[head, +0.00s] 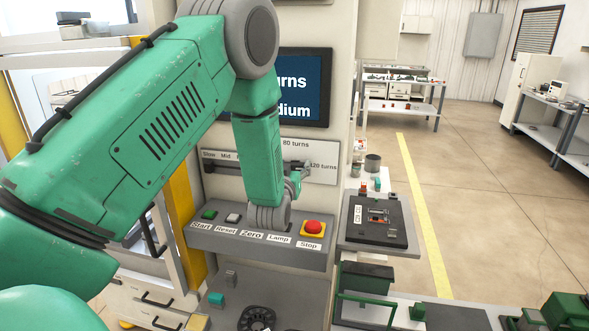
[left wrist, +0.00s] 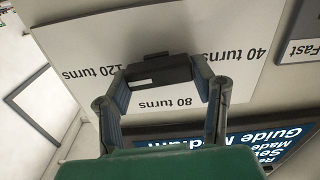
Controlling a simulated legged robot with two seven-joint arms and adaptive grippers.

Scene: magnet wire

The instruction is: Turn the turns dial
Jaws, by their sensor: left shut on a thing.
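The turns dial (left wrist: 158,68) shows in the left wrist view as a dark bar-shaped knob with a small pale mark, on a white plate (left wrist: 215,45) labelled 40, 80 and 120 turns. That view shows the plate upside down. My left gripper (head: 297,174) is at the dial in the head view, and its fingers (left wrist: 158,78) are shut on the knob from both sides. In the head view the arm and gripper hide most of the dial and the 40 turns label. Which label the dial points to I cannot tell. My right gripper is not in view.
Below the dial is a grey panel with a green Start button (head: 209,215), a Reset button (head: 233,218) and a red Stop button (head: 313,227). A Slow/Mid speed slider (head: 215,167) lies left. A screen (head: 305,85) is above, partly behind my arm.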

